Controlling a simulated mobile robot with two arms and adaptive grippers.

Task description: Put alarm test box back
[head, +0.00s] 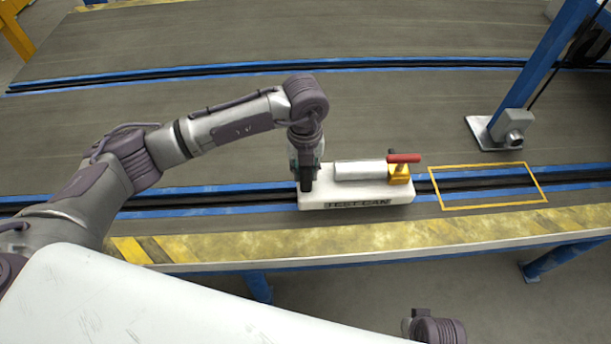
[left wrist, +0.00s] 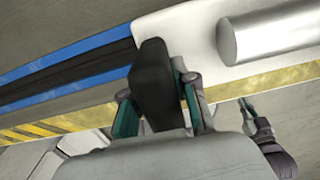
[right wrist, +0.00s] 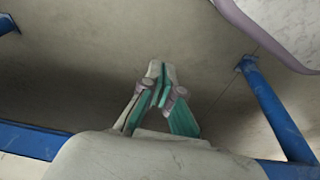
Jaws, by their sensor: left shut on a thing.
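The alarm test box (head: 355,195) is a white block labelled "TEST CAN". It lies at the table's near side, over the blue-edged dark track. A silver cylinder (head: 360,170) and a yellow valve with a red lever (head: 403,158) are on top. My left gripper (head: 307,182) is at the box's left end, shut on its black upright handle. The left wrist view shows the handle (left wrist: 152,82) between the green-lined fingers, with the white top (left wrist: 207,35) beyond. My right gripper (right wrist: 162,85) is shut and empty, below table level.
A yellow outlined rectangle (head: 487,186) is marked on the surface just right of the box, and it is empty. A blue post (head: 540,65) on a white foot stands behind it. A yellow-black striped edge (head: 240,243) runs along the front.

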